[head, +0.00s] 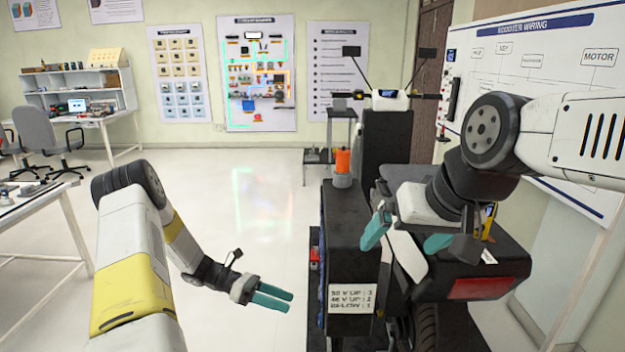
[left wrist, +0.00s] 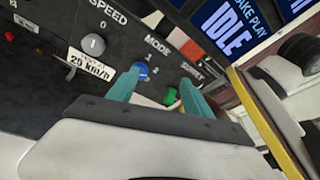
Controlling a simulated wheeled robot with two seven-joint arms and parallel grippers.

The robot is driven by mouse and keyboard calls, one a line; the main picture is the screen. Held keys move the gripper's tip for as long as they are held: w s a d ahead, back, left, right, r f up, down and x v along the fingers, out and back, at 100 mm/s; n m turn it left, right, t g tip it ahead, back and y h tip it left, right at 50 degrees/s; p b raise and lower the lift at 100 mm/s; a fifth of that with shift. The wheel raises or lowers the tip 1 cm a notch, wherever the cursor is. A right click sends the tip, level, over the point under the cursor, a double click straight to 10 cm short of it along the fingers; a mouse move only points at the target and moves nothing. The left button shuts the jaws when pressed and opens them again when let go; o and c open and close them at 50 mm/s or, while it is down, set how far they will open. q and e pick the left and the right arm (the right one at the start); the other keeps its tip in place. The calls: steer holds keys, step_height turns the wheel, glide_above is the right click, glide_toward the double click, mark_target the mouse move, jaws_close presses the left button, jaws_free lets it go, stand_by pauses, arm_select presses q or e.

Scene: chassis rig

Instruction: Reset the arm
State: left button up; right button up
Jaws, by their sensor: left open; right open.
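My left gripper (head: 291,300) is open and empty, out in front of the left side of the black cabinet (head: 345,232). Its teal fingers also show apart in the left wrist view (left wrist: 158,82), with a dark control panel (left wrist: 55,75) beyond them. A blue mode knob (left wrist: 141,71) shows by the left fingertip; I cannot tell whether they touch. My right gripper (head: 406,240) is open, its fingers spread over the rear of the scooter (head: 470,265). No held object shows between them; its arm hides part of the scooter.
An orange beacon-like object (head: 342,162) stands on the black cabinet. The panel also has a grey speed knob (left wrist: 94,44), a green button (left wrist: 170,96) and a red button (left wrist: 9,36). A whiteboard (head: 545,60) is at right. Floor (head: 250,210) at centre left is clear.

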arm_select(q)
steer(key=s+a+r+m+y, duration=0.1)
steer(key=s+r+m+y, duration=0.2)
steer(key=r, duration=0.4)
steer(key=s+r+m+t+y, duration=0.1)
steer(key=s+r+m+y, duration=0.15)
steer(key=r+m, duration=0.35)
steer(key=s+a+r+m+y, duration=0.1)
steer(key=r+m+y, duration=0.2)
steer(key=r, duration=0.5)
steer(key=s+a+r+m+t+y, duration=0.3)
steer(key=s+r+m+t, duration=0.4)
steer(key=s+r, duration=0.5)
steer(key=s+m+y, duration=0.1)
steer(key=m, duration=0.1)
steer(key=shift+a+m+t, duration=0.15)
steer(key=shift+m+t, duration=0.25)
